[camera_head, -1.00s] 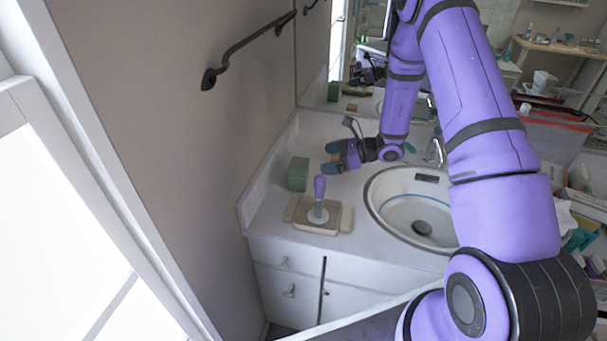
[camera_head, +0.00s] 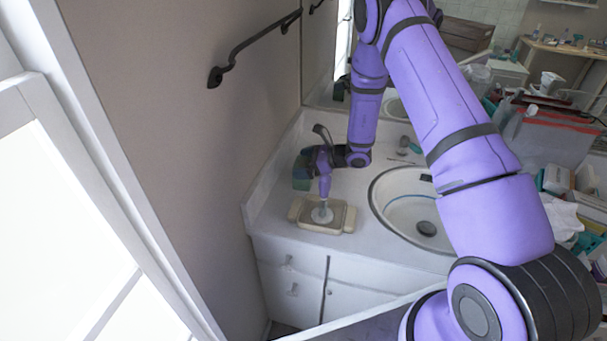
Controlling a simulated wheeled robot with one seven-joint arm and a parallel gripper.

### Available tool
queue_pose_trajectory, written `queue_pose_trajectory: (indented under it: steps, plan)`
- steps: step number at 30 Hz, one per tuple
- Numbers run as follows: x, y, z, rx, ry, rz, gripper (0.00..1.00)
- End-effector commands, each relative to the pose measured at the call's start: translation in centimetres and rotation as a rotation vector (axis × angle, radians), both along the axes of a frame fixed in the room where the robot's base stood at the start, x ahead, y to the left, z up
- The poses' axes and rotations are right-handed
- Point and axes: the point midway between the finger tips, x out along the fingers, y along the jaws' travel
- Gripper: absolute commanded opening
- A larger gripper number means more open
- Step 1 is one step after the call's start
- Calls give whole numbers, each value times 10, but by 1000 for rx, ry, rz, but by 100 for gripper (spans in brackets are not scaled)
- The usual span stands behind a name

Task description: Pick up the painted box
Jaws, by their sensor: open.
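The painted box, a small green block (camera_head: 301,184), stands at the left end of the white counter near the wall. It is partly hidden by my gripper. My gripper (camera_head: 305,168) is open and reaches left over the counter to the box, with its fingers at the box's upper part. I cannot tell whether the fingers touch it or fully straddle it.
A beige tray (camera_head: 346,219) in front of the box holds an upright item with a purple handle (camera_head: 324,184), close to my gripper. A sink basin (camera_head: 408,218) is to the right. A wall with a dark rail (camera_head: 255,46) bounds the left.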

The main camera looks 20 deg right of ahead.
Motion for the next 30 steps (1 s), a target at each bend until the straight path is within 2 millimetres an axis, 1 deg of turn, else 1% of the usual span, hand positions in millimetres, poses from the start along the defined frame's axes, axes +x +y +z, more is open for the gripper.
queue_pose_trajectory:
  steps: [5,6,11,19,23,26,30]
  plan:
    - [0,0,0,0,0,0,100]
    - [0,0,0,0,0,0,91]
    - [0,0,0,0,0,0,54]
    - [0,0,1,0,0,0,54]
    - [0,0,5,1,0,0,54]
    - [0,0,13,2,-1,-1,54]
    - [0,0,31,1,-3,0,54]
